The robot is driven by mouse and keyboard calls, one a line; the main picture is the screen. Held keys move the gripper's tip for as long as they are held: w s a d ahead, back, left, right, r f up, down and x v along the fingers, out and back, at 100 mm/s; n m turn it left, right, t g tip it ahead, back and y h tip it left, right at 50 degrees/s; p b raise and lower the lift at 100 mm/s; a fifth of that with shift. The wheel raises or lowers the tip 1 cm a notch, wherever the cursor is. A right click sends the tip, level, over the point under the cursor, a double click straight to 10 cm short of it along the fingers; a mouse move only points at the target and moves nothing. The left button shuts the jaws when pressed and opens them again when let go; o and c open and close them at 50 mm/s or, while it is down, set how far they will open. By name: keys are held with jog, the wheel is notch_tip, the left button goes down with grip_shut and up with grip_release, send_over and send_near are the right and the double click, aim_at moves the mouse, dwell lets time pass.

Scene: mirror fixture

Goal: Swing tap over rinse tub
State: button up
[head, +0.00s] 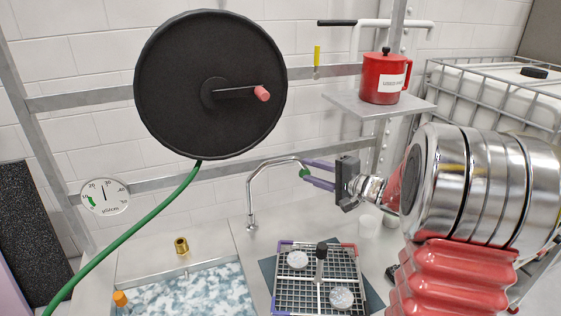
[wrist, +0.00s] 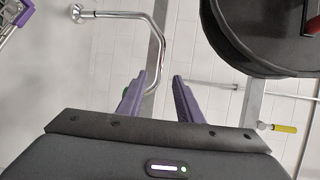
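The chrome gooseneck tap (head: 250,195) stands on the counter just right of the rinse tub (head: 256,287), which holds foamy, bluish water. Its spout arcs to the right, away from the tub, and ends in a green tip (head: 304,173). My gripper (head: 307,172) has purple fingers spread apart, at the spout's end, with the green tip at the finger ends. In the wrist view the tap (wrist: 157,50) reaches down to between the open fingers of my gripper (wrist: 156,85), closer to the left finger. I cannot tell whether they touch.
A wire rack (head: 318,285) with white discs and a black-topped post stands below the spout. A black hose reel (head: 180,65) with a green hose (head: 130,235) hangs above the tub. A red canister (head: 384,80) sits on a shelf. A brass fitting (head: 181,245) stands behind the tub.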

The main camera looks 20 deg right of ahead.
aim_at(281, 161)
jog(key=shift+w, duration=0.15)
jog(key=x, duration=1.3)
jog(key=shift+w+a+f, duration=0.1)
jog(key=shift+w, duration=0.15)
grip_shut()
dwell(0.3)
jog(key=shift+f, duration=0.1)
